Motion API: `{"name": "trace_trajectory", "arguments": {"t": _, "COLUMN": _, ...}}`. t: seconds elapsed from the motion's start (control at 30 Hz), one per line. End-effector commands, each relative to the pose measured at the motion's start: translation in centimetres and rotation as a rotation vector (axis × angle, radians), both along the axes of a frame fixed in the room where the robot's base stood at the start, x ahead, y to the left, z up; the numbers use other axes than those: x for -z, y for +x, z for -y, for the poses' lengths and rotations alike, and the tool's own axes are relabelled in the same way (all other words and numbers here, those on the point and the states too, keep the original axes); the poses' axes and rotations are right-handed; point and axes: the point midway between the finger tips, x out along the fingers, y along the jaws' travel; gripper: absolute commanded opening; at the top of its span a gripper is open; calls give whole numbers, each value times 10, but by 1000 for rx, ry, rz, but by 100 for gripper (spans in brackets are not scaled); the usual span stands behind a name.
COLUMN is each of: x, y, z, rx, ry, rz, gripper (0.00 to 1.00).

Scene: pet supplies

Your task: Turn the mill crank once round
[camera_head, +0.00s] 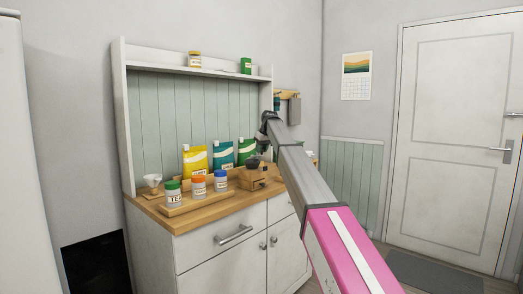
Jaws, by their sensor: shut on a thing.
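The mill (252,181) is a wooden box with a dark top, standing on the worktop near its right end. My gripper (262,148) points down just above the mill, at the end of my grey and pink arm. It is shut on the mill crank, which is small and mostly hidden by my gripper and arm. The crank's exact angle is too small to tell.
A wooden tray (187,208) at the front holds jars with green, orange and blue lids. Yellow, teal and green pouches (195,162) stand behind. A white scoop-like thing (152,182) is at the left.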

Motion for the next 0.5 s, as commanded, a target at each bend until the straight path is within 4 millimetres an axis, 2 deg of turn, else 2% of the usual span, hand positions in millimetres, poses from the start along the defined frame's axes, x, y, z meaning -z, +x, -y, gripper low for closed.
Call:
{"name": "trace_trajectory", "arguments": {"t": 0.27, "x": 0, "y": -11, "z": 6, "rx": 164, "ry": -1, "rz": 0, "gripper": 0}}
{"name": "trace_trajectory", "arguments": {"t": 0.5, "x": 1, "y": -23, "z": 12, "rx": 386, "ry": -1, "rz": 1, "gripper": 0}}
